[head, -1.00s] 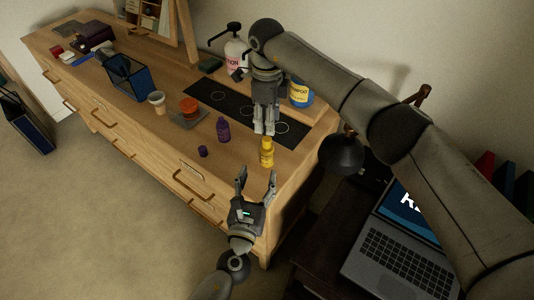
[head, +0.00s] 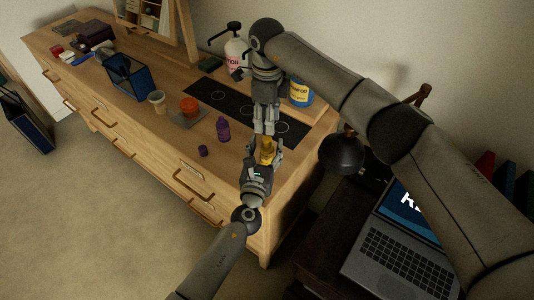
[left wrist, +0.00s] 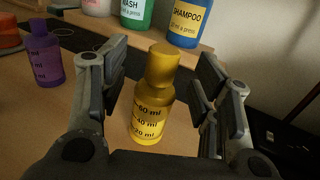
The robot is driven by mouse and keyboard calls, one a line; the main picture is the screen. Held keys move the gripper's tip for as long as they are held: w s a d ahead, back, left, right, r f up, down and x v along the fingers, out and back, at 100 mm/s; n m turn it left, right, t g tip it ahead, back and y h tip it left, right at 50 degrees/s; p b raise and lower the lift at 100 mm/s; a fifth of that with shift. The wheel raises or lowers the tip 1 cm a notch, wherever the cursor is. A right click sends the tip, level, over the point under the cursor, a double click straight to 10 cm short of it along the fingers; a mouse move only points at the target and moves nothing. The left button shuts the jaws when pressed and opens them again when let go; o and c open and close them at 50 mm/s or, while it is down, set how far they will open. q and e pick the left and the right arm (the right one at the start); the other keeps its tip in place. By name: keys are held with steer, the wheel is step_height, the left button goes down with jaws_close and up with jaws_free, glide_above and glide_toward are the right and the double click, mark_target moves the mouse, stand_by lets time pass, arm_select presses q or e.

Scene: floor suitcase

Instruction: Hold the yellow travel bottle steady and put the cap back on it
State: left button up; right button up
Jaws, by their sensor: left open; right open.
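The yellow travel bottle (head: 267,153) stands upright near the right end of the dresser top. In the left wrist view the bottle (left wrist: 150,115) shows volume marks, and a wide yellow cap (left wrist: 163,64) sits on top of it. I cannot tell how tightly the cap is seated. My left gripper (head: 265,146) is open, with one finger on either side of the bottle; gaps show between the fingers and the bottle in the left wrist view. My right gripper (head: 265,131) points down just behind and above the bottle, open and holding nothing visible.
A purple bottle (head: 223,129) and a loose purple cap (head: 203,151) stand to the left. A dark mat (head: 232,105), a shampoo bottle (head: 301,93) and a pink-white pump bottle (head: 235,54) are behind. An orange jar (head: 189,105) sits further left. The dresser's front edge is close.

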arm_select(q)
jaws_close()
arm_select(e)
steer(key=o, duration=0.6)
steer(key=shift+c, duration=0.2)
step_height(320, 180, up, 12)
stand_by(0.5)
arm_select(q)
jaws_free()
